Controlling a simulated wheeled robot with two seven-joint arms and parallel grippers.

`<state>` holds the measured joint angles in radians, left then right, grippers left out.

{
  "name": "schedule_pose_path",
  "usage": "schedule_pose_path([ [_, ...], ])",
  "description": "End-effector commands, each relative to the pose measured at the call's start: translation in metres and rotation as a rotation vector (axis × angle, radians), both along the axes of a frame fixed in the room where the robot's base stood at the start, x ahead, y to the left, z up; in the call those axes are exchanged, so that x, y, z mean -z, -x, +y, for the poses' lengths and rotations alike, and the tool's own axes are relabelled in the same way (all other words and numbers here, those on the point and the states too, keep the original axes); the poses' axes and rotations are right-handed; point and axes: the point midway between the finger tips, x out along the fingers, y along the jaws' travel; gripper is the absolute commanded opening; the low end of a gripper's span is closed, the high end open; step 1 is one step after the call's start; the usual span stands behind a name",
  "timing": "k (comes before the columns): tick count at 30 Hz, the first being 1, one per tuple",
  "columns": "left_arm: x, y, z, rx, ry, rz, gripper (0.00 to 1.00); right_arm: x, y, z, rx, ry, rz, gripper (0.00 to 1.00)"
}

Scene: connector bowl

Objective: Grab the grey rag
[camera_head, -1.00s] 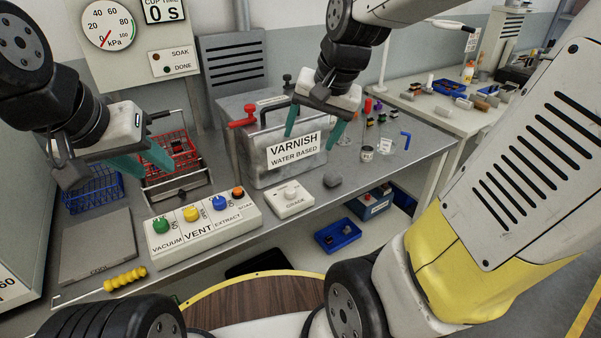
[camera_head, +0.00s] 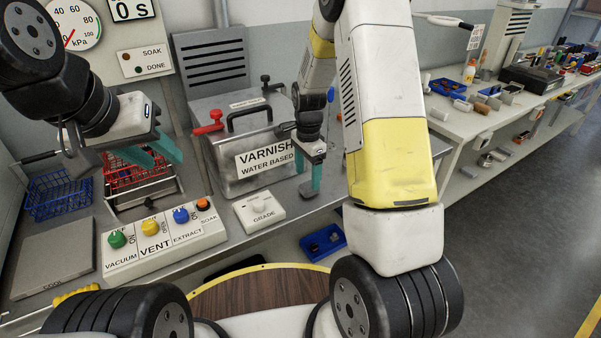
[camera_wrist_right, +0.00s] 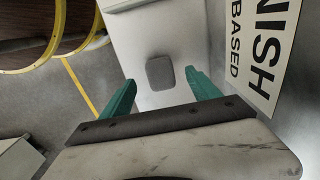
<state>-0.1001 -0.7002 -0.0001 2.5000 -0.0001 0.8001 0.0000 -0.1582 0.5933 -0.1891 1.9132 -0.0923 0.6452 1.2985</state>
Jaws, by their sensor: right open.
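The grey rag (camera_wrist_right: 160,72) is a small dark grey lump with rounded corners on the light bench top. In the right wrist view it lies between and beyond my right gripper's two teal fingertips (camera_wrist_right: 160,80), with no contact visible. In the head view my right gripper (camera_head: 308,178) points down near the bench's front edge, right of the varnish box, and mostly hides the rag. The right gripper is open and empty. My left gripper (camera_head: 165,158) is open, with its teal fingers apart, above the red wire basket (camera_head: 135,175).
The varnish box (camera_head: 225,160) stands close beside my right gripper. The white grade box (camera_head: 259,211) and the button panel (camera_head: 165,243) line the front edge. A blue tray (camera_head: 323,242) sits lower down. A blue wire basket (camera_head: 58,196) is at the left.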

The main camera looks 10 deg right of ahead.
Motion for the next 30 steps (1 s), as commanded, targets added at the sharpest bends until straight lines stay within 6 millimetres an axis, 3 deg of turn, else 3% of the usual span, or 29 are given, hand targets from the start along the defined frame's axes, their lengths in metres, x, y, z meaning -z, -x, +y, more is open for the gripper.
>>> schedule_pose_path([
  [9, 0.0, 0.0, 0.0, 0.0, 0.0, 0.0, 0.36, 0.044, 0.0, -0.002, -0.001, 0.0, 0.002, 0.71],
  [18, 0.0, 0.0, 0.0, 0.0, 0.0, 0.0, 0.36, 0.049, 0.0, -0.002, -0.001, -0.001, 0.0, 0.71],
  [28, 0.0, 0.0, 0.0, 0.0, 0.0, 0.0, 0.36, 0.049, 0.0, -0.001, -0.001, -0.001, 0.0, 0.06],
  [30, 0.0, 0.0, 0.0, 0.0, 0.0, 0.0, 0.36, 0.049, 0.0, -0.001, -0.001, -0.001, 0.0, 0.06],
])
